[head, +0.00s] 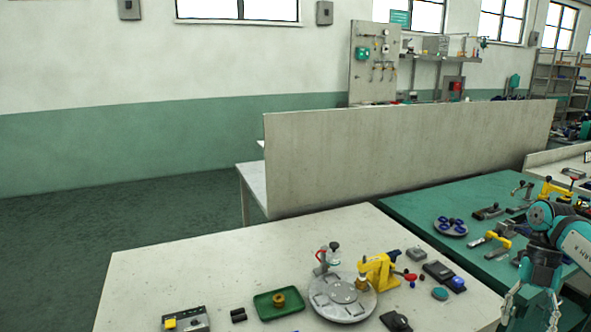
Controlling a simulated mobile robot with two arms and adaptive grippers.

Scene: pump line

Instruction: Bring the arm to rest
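My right arm (544,255) comes in at the right edge, teal and grey, and bends downward over the right end of the pale table. Its gripper (530,318) points down at the bottom edge of the head view. The two fingers stand apart, with nothing seen between them; their lowest ends are close to or past the picture's edge. My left arm and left gripper are not in view.
The pale table (180,275) bears a green tray (264,313), a round grey plate (325,311), a yellow clamp (379,268) and small parts left of my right gripper. A green bench (410,205) with tools lies behind. A tall panel (400,150) stands beyond. The table's far left is clear.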

